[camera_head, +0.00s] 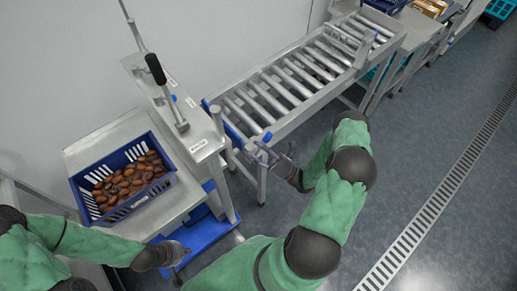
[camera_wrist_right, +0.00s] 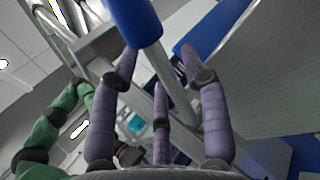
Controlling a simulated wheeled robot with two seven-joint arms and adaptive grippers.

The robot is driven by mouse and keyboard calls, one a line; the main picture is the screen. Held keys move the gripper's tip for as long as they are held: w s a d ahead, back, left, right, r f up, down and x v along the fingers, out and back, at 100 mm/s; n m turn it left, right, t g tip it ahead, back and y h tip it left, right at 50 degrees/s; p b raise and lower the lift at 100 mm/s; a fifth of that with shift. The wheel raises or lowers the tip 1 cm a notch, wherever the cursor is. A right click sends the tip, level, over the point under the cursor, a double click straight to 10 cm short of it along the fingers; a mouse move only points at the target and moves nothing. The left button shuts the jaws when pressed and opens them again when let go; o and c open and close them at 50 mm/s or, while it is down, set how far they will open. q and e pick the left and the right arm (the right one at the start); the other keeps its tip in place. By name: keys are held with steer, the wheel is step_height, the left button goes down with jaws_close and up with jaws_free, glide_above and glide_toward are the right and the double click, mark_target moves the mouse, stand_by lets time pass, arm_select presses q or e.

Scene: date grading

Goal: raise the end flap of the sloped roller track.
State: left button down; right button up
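The sloped roller track (camera_head: 300,70) runs from the lower middle to the upper right in the head view. At its near lower end is a blue-edged end flap (camera_head: 234,132), with a blue knob (camera_head: 267,136) at its right side. My right gripper (camera_head: 268,154) is just below that knob. In the right wrist view its fingers (camera_wrist_right: 160,75) are spread around a grey rod, with a blue cylinder (camera_wrist_right: 135,20) in front; contact is unclear. My left gripper (camera_head: 178,252) is low beside the left bench, its fingers too small to judge.
A blue crate (camera_head: 75,184) of brown dates stands on the left bench (camera_head: 90,149). A post with a black-handled lever (camera_head: 156,70) rises between bench and track. A blue platform (camera_head: 205,232) is below. Open floor with a drain grate (camera_head: 440,195) lies right.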

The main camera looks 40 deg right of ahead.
steer(key=v, duration=1.2)
stand_by(0.4)
